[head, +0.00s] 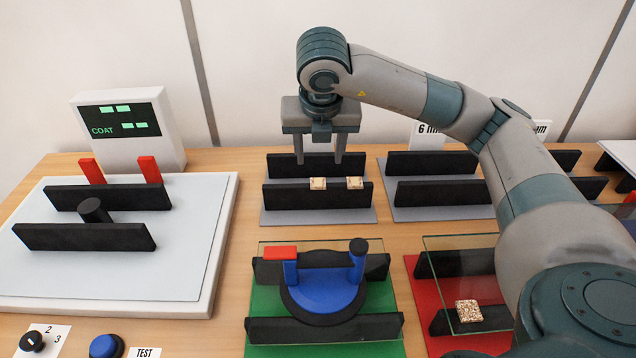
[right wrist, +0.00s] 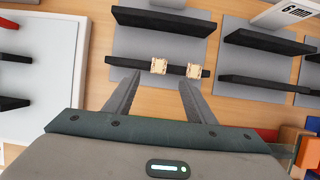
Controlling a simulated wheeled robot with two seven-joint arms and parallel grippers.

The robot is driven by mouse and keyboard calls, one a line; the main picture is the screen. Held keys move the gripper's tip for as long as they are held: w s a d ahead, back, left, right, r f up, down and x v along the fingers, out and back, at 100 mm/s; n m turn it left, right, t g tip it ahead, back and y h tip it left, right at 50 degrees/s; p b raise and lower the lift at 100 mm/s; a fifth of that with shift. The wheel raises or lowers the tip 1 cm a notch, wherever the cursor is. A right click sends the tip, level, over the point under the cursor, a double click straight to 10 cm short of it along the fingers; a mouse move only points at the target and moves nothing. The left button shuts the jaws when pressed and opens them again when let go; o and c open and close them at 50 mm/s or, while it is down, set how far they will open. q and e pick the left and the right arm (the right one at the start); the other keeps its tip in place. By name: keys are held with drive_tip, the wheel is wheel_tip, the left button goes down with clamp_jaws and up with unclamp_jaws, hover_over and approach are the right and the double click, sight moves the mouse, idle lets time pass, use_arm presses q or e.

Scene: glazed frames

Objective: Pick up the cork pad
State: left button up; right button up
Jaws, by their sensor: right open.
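Two small pale, cork-like pads, a left one (head: 317,183) and a right one (head: 354,183), sit on the front black bar of the grey rack. In the right wrist view the same left pad (right wrist: 159,66) and right pad (right wrist: 195,70) show ahead of the fingers. A speckled cork piece (head: 468,311) lies at the glass over the red base. My right gripper (head: 323,160) is open and empty, pointing down over the grey rack. Its fingers (right wrist: 158,78) are spread in the wrist view; I cannot tell their exact height above the bar. My left gripper is not in view.
A blue clamp-like fixture (head: 322,290) stands on a green base in front of the rack. A glass pane (head: 452,245) stands over the red base (head: 424,305). A second rack (head: 440,213) is to the right. A white board with black bars (head: 110,270) is at left.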

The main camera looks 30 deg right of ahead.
sight(318, 182)
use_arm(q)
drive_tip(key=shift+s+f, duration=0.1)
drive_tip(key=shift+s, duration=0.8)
use_arm(e)
drive_tip(key=x, duration=0.4)
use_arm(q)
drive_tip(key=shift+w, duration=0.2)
use_arm(e)
drive_tip(key=p+x, duration=0.2)
drive_tip(key=x, duration=0.3)
drive_tip(key=shift+s+a+f, duration=0.15)
drive_tip(key=shift+f, duration=0.05)
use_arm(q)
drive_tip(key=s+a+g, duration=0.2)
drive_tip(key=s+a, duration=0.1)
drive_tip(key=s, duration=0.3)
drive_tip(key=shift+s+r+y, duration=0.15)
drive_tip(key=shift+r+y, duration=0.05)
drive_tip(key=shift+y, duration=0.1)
use_arm(e)
drive_tip(key=c, duration=1)
